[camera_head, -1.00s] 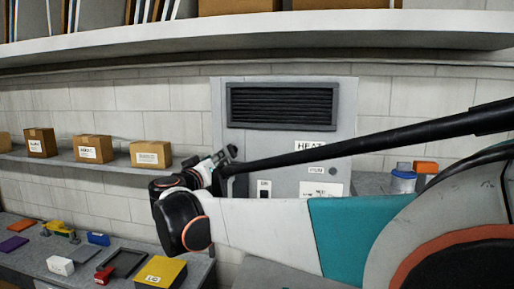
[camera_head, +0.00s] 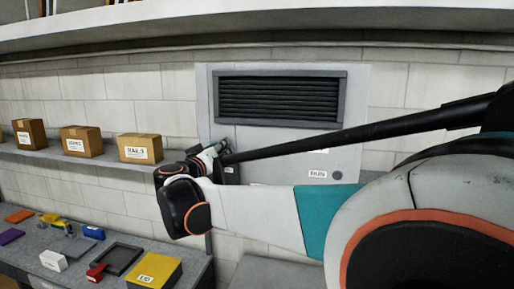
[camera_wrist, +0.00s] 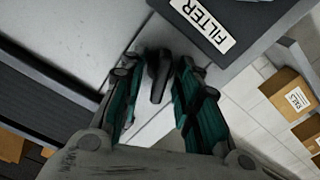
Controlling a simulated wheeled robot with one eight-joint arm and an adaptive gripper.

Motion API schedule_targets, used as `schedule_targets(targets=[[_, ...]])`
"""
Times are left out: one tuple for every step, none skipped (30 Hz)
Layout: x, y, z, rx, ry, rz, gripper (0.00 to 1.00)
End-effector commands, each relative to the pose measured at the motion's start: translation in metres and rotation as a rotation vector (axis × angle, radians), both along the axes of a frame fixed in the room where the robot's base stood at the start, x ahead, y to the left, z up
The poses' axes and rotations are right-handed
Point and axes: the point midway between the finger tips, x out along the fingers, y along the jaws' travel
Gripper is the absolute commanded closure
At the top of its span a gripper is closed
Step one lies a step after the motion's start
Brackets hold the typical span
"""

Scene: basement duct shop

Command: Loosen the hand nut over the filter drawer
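In the wrist view a dark hand nut (camera_wrist: 157,76), a narrow lever-like shape, stands out from the pale face of the cabinet. The dark filter drawer (camera_wrist: 252,18), with a white FILTER label, is at the top of that view. My gripper (camera_wrist: 157,68) is open, its teal fingers on either side of the nut. I cannot tell whether either finger touches it. In the head view my gripper (camera_head: 215,152) is at the lower left of the grey cabinet (camera_head: 360,100). The nut and most of the drawer are hidden there by my arm.
A louvred vent (camera_head: 280,98) is above my arm. Boxes (camera_head: 140,148) stand on a wall shelf to the left. Below is a bench with a yellow box (camera_head: 154,272), a black tray (camera_head: 110,259) and small parts. A long shelf (camera_head: 300,22) runs overhead.

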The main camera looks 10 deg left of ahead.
Motion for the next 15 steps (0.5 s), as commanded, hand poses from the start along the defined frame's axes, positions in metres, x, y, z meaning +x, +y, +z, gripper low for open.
schedule_targets(targets=[[-0.0001, 0.0002, 0.0000, 0.000, 0.000, 0.000, 0.70], [0.0000, 0.0002, -0.0001, 0.000, 0.000, 0.000, 0.70], [0.0000, 0.0000, -0.0001, 0.000, 0.000, 0.000, 0.70], [0.0000, 0.0000, -0.0001, 0.000, 0.000, 0.000, 0.70], [0.0001, -0.0001, -0.0001, 0.000, 0.000, 0.000, 0.70], [0.0001, -0.0001, -0.0001, 0.000, 0.000, 0.000, 0.77], [0.0001, -0.0001, 0.0000, 0.000, 0.000, 0.000, 0.84], [0.0001, -0.0001, 0.0000, 0.000, 0.000, 0.000, 0.90], [0.0001, -0.0002, -0.0001, 0.000, 0.000, 0.000, 0.99], [0.0002, -0.0002, -0.0001, 0.000, 0.000, 0.000, 1.00], [0.0002, -0.0003, -0.0001, 0.000, 0.000, 0.000, 1.00], [0.0002, -0.0003, -0.0001, 0.000, 0.000, 0.000, 1.00], [0.0002, -0.0003, -0.0002, 0.000, 0.000, 0.000, 1.00], [0.0002, -0.0003, -0.0002, -0.001, 0.000, 0.000, 1.00], [0.0002, -0.0004, -0.0003, -0.003, 0.000, 0.000, 1.00]])
